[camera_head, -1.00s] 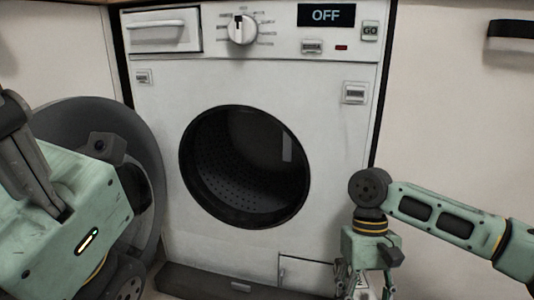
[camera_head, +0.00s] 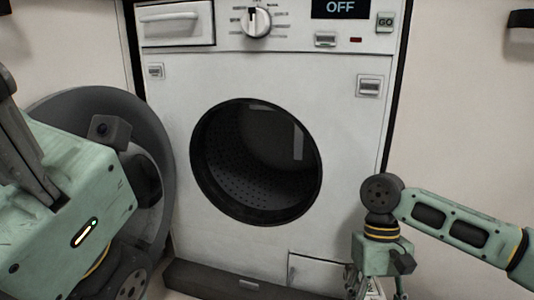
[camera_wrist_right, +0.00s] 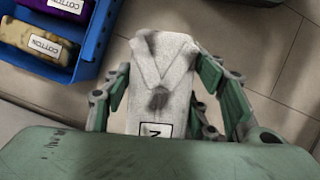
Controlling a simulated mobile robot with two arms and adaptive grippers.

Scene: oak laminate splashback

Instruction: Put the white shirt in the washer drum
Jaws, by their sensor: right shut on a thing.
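The white shirt (camera_wrist_right: 160,75) is a folded piece with a collar and a label, seen in the right wrist view. My right gripper (camera_wrist_right: 170,100) is shut on it, with fingers on both sides. In the head view this gripper (camera_head: 376,291) is low at the right, in front of the washer, its tips cut off by the bottom edge. The washer (camera_head: 345,150) shows OFF on its display. Its drum (camera_head: 255,165) is open to view and looks empty. The round door (camera_head: 160,140) stands open at the left, partly behind my left arm. My left fingers are not visible.
In the right wrist view a blue crate (camera_wrist_right: 97,42) holds a purple and a yellow-brown folded item, labelled COTTON. It stands on the tiled floor (camera_wrist_right: 270,45). Cabinet fronts (camera_head: 470,110) flank the washer. The space in front of the drum opening looks clear.

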